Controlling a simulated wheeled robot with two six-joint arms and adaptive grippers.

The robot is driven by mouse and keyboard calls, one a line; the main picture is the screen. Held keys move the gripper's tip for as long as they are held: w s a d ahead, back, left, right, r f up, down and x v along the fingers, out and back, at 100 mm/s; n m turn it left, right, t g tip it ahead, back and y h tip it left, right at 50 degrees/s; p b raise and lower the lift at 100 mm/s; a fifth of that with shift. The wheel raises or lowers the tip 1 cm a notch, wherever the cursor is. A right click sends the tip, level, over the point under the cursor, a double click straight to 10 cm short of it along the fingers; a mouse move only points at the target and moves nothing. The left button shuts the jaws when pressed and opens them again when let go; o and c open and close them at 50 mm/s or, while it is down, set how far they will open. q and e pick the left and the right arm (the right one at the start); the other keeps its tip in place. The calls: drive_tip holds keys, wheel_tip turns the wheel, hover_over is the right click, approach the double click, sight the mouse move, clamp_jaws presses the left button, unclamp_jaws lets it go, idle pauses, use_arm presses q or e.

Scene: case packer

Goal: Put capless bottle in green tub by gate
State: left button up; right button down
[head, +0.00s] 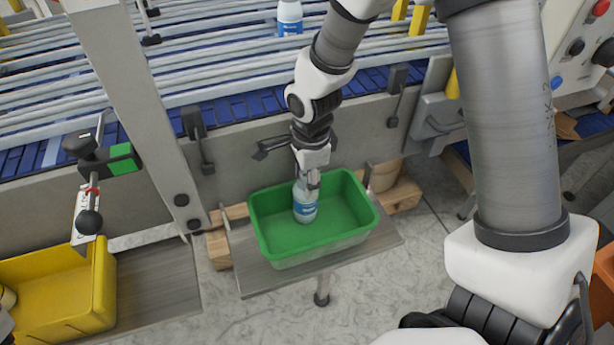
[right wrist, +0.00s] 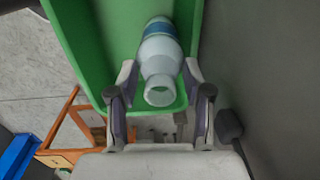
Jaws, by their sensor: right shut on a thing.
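The capless bottle (head: 305,203) is white and light blue with a blue label. It is upright, low inside the green tub (head: 276,247), near the tub's back middle. My right gripper (head: 307,180) is shut on the bottle's upper part. The right wrist view shows the bottle (right wrist: 161,62) between the two fingers (right wrist: 159,80), its open mouth toward the camera. The green tub (right wrist: 92,62) surrounds it there. I cannot tell whether the bottle's base touches the tub floor. My left gripper does not show.
The tub stands on a small grey shelf (head: 366,247) before the conveyor wall. A yellow tub (head: 60,302) stands at the lower left. Another bottle (head: 290,14) is on the blue conveyor behind rails. A black-knobbed lever (head: 90,222) with a tag hangs at left. A control panel (head: 575,50) is at upper right.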

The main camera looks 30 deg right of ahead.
drive_tip(key=shift+s+f, duration=0.1)
drive_tip(key=shift+s, duration=0.5)
drive_tip(key=c, duration=0.6)
unclamp_jaws()
drive_tip(key=shift+o, duration=0.7)
drive_tip(key=shift+w, duration=0.35)
wheel_tip(320, 180, up, 12)
drive_tip(key=s, duration=0.1)
drive_tip(key=shift+b, duration=0.45)
